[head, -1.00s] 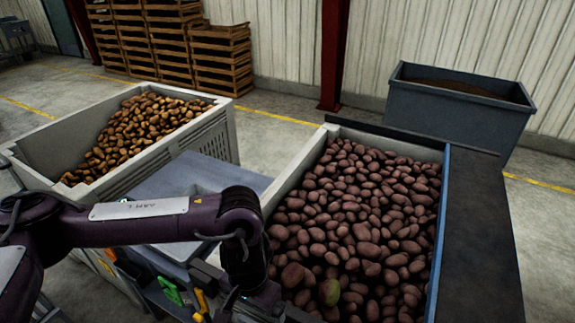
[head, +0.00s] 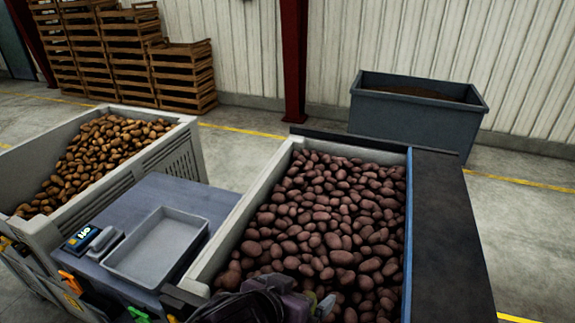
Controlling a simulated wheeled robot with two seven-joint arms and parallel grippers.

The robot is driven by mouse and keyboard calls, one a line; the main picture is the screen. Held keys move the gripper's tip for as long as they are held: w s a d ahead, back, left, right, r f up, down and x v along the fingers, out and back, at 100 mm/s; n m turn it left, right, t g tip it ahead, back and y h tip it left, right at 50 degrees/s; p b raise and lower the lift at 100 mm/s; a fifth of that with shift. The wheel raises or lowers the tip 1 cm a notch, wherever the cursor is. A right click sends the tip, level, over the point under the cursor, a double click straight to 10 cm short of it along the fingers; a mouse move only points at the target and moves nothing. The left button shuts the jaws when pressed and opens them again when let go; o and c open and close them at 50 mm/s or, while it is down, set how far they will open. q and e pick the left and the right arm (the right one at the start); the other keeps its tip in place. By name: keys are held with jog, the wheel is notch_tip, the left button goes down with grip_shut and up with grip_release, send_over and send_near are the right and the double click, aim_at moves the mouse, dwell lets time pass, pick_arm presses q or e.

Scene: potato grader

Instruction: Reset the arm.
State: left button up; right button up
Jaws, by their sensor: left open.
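My left arm's purple wrist and dark gripper (head: 235,306) show at the bottom edge, over the near end of the bin of red-skinned potatoes (head: 335,215). The gripper is open, though its fingers are partly cut off by the frame. I see nothing held in it. A small grey-green patch (head: 326,305), perhaps a green potato, shows just right of the wrist. My right gripper is not in view.
A grey table with an empty shallow tray (head: 157,246) and a small blue-faced device (head: 80,238) stands left of the bin. A crate of brown potatoes (head: 185,140) is further left. A dark conveyor-like ledge (head: 445,230) runs along the right. A grey tub (head: 415,120) stands behind.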

pick_arm(q)
jog(key=s+a+f+n+g+y, duration=0.1)
jog(key=s+a+f+g+y, duration=0.1)
jog(key=s+a+f, duration=0.35)
jog(key=s+a+f+n+g+y, duration=0.1)
jog(key=s+a+f+y, duration=0.1)
jog(key=a, duration=0.7)
jog(key=s+a+f+n+g+y, duration=0.1)
jog(key=s+a+f+g+y, duration=0.15)
jog(key=a, duration=0.45)
notch_tip(320, 180, down, 33)
jog(key=s+b, duration=0.2)
jog(key=b, duration=0.2)
jog(key=s+a+f+g+b, duration=0.2)
jog(key=s+a+f+b, duration=0.1)
jog(key=s+f, duration=1.6)
notch_tip(320, 180, down, 4)
jog(key=shift+s+r, duration=0.1)
jog(key=shift+s, duration=0.25)
jog(key=shift+s+h, duration=0.15)
jog(key=shift+h, duration=0.1)
jog(key=shift+c, duration=0.3)
